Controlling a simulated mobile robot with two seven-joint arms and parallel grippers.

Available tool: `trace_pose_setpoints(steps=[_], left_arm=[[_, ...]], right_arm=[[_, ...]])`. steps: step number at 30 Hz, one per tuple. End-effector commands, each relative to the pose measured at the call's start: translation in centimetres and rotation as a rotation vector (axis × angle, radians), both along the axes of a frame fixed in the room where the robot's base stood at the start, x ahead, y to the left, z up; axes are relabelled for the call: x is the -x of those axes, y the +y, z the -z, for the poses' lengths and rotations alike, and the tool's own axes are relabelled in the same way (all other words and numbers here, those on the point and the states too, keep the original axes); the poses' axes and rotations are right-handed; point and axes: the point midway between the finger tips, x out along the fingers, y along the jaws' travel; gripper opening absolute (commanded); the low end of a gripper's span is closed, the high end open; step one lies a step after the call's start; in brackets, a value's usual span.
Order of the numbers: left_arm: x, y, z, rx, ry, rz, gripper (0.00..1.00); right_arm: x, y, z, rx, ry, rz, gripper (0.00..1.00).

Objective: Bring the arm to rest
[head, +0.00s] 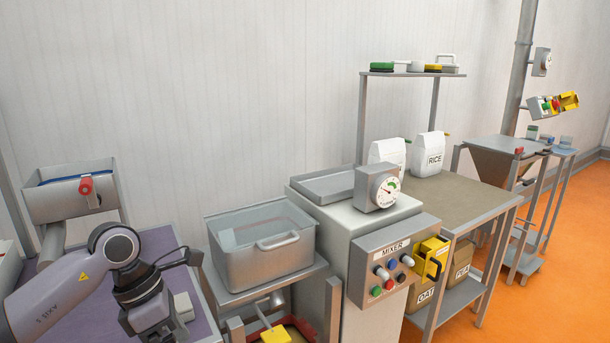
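My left arm (62,292) comes in from the left and bends down at a grey joint. Its dark wrist and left gripper (160,325) point downward at the bottom edge, over a purple-topped table (85,243). The fingertips are not clearly visible, so I cannot tell whether they are open or hold anything. My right arm and gripper are not in view.
A metal bin (262,262) with a handle stands right of my wrist. Beyond it is the mixer panel (392,262) with buttons and a gauge (386,191). White rice bags (428,155) stand on a bench. Orange floor (568,240) is open at right.

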Motion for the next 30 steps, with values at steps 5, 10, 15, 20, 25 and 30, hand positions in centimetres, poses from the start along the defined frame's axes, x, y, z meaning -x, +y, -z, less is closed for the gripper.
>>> trace_pose_setpoints(steps=[5, 10, 15, 20, 25, 30], left_arm=[[3.5, -8.4, 1.5, 0.414, 0.123, -0.041, 0.93], [6.1, -14.5, -0.2, 0.853, 0.304, -0.213, 0.93], [6.3, -16.4, -2.7, 1.247, 0.526, -0.506, 0.93], [4.7, -14.5, -2.8, 1.547, 0.76, -0.885, 0.93], [3.4, -10.1, 1.0, 1.761, 1.02, -1.38, 0.93], [5.2, -4.9, 8.7, 1.836, 1.273, -1.959, 0.93]], right_arm=[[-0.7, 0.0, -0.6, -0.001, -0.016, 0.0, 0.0], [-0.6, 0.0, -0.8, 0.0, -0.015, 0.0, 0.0], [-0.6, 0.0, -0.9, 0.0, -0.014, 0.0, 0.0], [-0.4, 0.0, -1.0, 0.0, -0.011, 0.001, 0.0], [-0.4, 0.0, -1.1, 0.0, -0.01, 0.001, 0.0], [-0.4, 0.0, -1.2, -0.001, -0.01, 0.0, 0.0]])
